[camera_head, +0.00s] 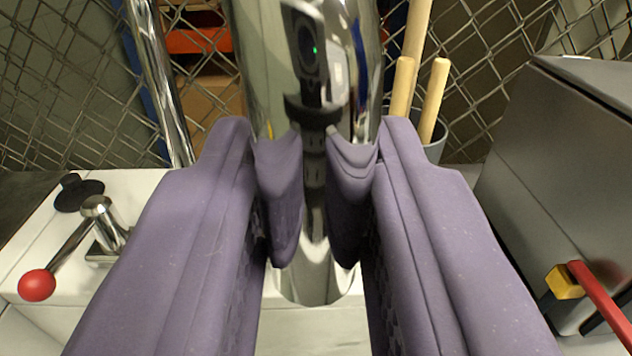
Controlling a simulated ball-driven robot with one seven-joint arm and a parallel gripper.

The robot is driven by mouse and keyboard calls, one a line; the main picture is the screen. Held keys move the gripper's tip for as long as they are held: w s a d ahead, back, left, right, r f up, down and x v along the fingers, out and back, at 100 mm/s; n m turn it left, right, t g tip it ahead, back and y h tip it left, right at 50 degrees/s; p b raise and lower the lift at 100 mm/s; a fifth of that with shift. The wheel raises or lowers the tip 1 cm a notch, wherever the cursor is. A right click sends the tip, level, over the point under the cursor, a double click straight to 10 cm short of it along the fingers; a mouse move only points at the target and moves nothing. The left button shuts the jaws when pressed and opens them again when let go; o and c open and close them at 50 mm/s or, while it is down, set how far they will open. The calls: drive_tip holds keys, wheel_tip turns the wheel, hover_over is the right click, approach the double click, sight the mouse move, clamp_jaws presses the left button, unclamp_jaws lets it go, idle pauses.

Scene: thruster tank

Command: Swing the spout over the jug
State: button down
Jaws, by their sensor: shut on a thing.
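A thick polished metal column (312,75) stands upright in the middle, on a white surface. I cannot tell whether it is the spout itself or a part that carries it. My gripper (315,140) has its two purple fingers closed against the left and right sides of the column. The shiny metal mirrors the fingers and the camera. The fingers hide much of the column's lower part. I see no jug that I can be sure of.
On the left are a red-knobbed lever (37,285), a black knob (78,192) and a slanted chrome tube (160,85). A grey box (570,160) with a red handle (603,300) stands right. Behind are wooden handles (432,100) in a grey container and a wire fence (75,85).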

drive_tip(key=s+a+m+h+p, duration=0.1)
drive_tip(key=a+h+p, duration=0.1)
drive_tip(key=a, duration=0.3)
drive_tip(key=s+a+m+g+h+p, duration=0.1)
drive_tip(key=a+m+h, duration=0.1)
drive_tip(key=a, duration=0.4)
drive_tip(key=shift+s+a+m+h+p, duration=0.2)
drive_tip(key=shift+s+m+h+p, duration=0.15)
drive_tip(key=shift+h, duration=0.25)
drive_tip(key=shift+r, duration=0.1)
drive_tip(key=c, duration=1)
unclamp_jaws()
drive_tip(key=shift+s, duration=0.1)
drive_tip(key=p+v, duration=0.2)
drive_tip(key=v, duration=0.5)
drive_tip(key=shift+s+a, duration=0.2)
